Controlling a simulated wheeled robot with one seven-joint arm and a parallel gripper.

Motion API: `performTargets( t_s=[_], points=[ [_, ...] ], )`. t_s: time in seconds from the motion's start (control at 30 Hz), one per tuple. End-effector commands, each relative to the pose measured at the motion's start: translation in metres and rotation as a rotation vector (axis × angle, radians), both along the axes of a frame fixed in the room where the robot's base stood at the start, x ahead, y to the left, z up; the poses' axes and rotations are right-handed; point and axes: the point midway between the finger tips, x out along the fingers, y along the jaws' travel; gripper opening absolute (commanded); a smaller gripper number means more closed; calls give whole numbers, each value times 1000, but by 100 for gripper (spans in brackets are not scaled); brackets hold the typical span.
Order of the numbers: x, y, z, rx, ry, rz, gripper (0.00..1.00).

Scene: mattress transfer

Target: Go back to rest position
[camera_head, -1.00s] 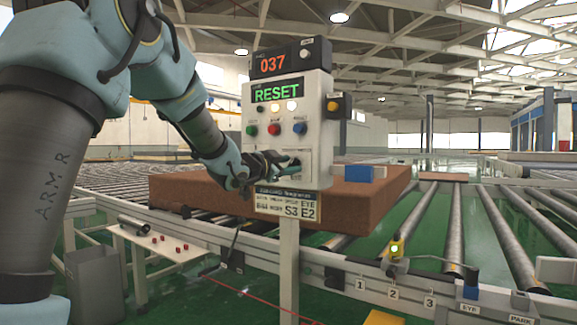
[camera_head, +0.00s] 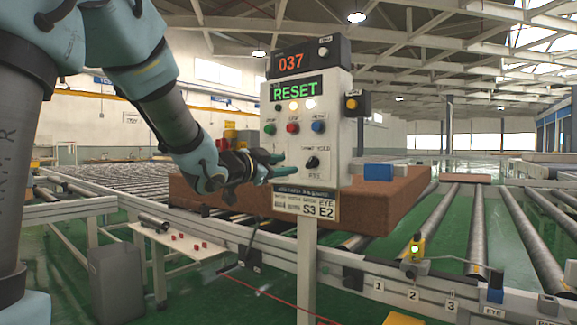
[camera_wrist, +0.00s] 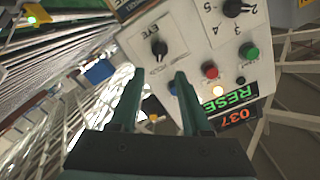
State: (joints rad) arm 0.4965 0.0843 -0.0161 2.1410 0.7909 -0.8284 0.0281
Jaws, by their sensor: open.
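My gripper (camera_head: 277,165) is open and empty, just left of the front of the white control box (camera_head: 335,130). The box stands on a post and shows "RESET" in green and "037" in orange. Its black knob (camera_head: 312,162) is in plain view, apart from my fingers. In the wrist view my two green fingers (camera_wrist: 156,82) point at the box face, with a gap between them. A black knob by the label "EYE" (camera_wrist: 160,47) shows just past the fingertips. Green, red and blue buttons also show there, the blue one partly hidden by a finger.
A large brown mattress block (camera_head: 230,193) lies on the roller conveyor behind the box. A side table (camera_head: 180,245) with small red pieces stands at the left, beside a grey bin (camera_head: 117,280). A yellow sensor (camera_head: 416,248) sits on the conveyor rail (camera_head: 330,270).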

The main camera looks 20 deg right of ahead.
Motion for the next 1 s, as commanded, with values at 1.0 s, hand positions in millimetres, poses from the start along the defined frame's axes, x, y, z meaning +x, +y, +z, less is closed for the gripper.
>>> performTargets(
  t_s=[1.0],
  points=[
    [20,248,-215,256,814,832,48]
  ],
)
